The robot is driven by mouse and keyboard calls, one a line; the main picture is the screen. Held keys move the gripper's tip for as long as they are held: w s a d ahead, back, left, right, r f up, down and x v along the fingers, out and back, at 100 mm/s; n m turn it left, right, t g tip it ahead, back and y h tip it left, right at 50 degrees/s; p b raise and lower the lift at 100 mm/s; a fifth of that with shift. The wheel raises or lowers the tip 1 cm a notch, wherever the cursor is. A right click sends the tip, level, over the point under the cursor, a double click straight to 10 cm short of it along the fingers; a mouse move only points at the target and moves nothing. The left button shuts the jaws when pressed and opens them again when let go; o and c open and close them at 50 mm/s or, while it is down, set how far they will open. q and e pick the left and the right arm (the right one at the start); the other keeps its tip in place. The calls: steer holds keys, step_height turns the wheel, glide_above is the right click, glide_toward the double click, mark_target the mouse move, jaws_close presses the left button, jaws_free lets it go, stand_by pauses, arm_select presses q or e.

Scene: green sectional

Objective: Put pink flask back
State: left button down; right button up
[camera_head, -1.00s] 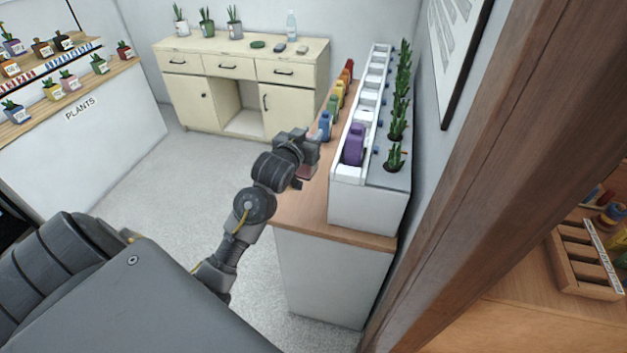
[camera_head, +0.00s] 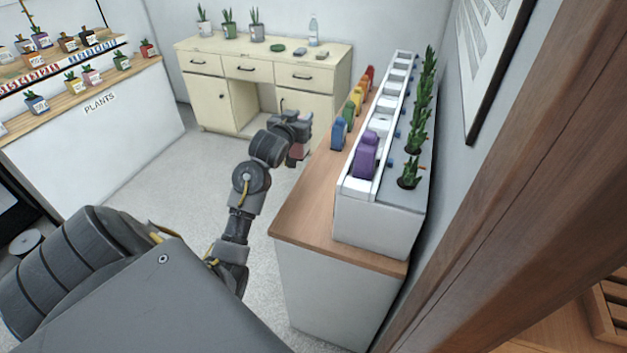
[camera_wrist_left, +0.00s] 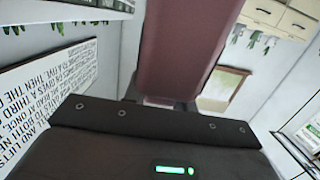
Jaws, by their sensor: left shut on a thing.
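My left gripper (camera_head: 300,135) is shut on the pink flask (camera_head: 298,152), which looks dark pink and is partly hidden by the gripper. In the head view they are just left of the wooden counter (camera_head: 305,205), in front of the floor and cabinet. In the left wrist view the flask (camera_wrist_left: 185,45) fills the upper middle as a dark pink block between the jaws. A white rack (camera_head: 375,220) stands on the counter, with a purple flask (camera_head: 366,158) in its near end and several empty-looking slots behind it. My right gripper is not in view.
Blue (camera_head: 338,135), green (camera_head: 349,117), yellow (camera_head: 357,97) and red (camera_head: 368,75) flasks stand in a row on the counter, left of the rack. Small plants (camera_head: 408,172) line the rack's right side. A cream cabinet (camera_head: 225,95) stands behind. Open floor lies left of the counter.

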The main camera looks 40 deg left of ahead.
arm_select(q)
steer(key=s+d+b, duration=0.3)
steer(key=s+d, duration=1)
steer(key=d, duration=0.2)
steer(key=w+a+f+b, duration=0.2)
steer(key=w+a+f, duration=0.6)
steer(key=w+f, duration=0.3)
steer(key=shift+w+a+f+t+b, duration=0.3)
steer(key=shift+a+f+t+b, duration=0.1)
steer(key=shift+f, duration=0.25)
steer(key=shift+f, duration=0.15)
steer(key=c, duration=1.1)
jaws_free()
